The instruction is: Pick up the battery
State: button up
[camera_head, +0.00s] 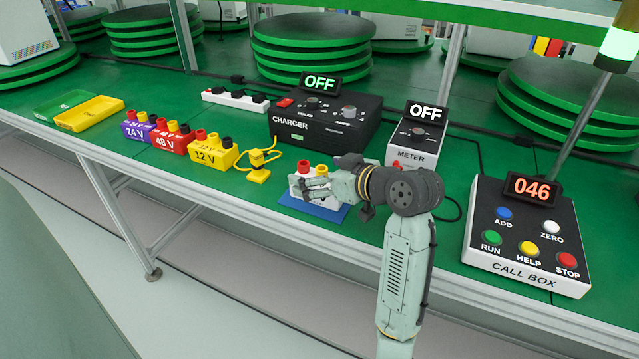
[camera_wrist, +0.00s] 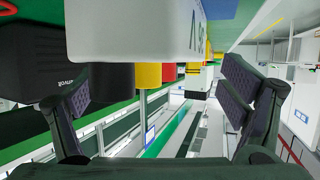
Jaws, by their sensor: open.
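A white battery-like block (camera_head: 295,181) with a red and a yellow terminal on top stands on a blue mat (camera_head: 328,213) in the head view. My gripper (camera_head: 308,188) is beside it, its fingers overlapping the block's face and hiding its label. In the wrist view a white block (camera_wrist: 150,32) with partly cut-off lettering fills the top, with yellow and black cylinders below it. My open fingers stand wide apart to either side, with nothing clamped between them. Whether they touch the block cannot be told. Purple 24 V (camera_head: 138,131), red 48 V (camera_head: 171,141) and yellow 12 V (camera_head: 209,154) batteries stand in a row to the left.
A black charger (camera_head: 325,128) reading OFF and a meter (camera_head: 413,155) reading OFF stand behind. A yellow plug with cable (camera_head: 257,175) lies left of the mat. A call box (camera_head: 523,255) showing 046 is at right. Green and yellow trays (camera_head: 92,113) lie far left.

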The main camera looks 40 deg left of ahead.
jog(key=shift+c, duration=0.2)
grip_shut()
dwell(1.1)
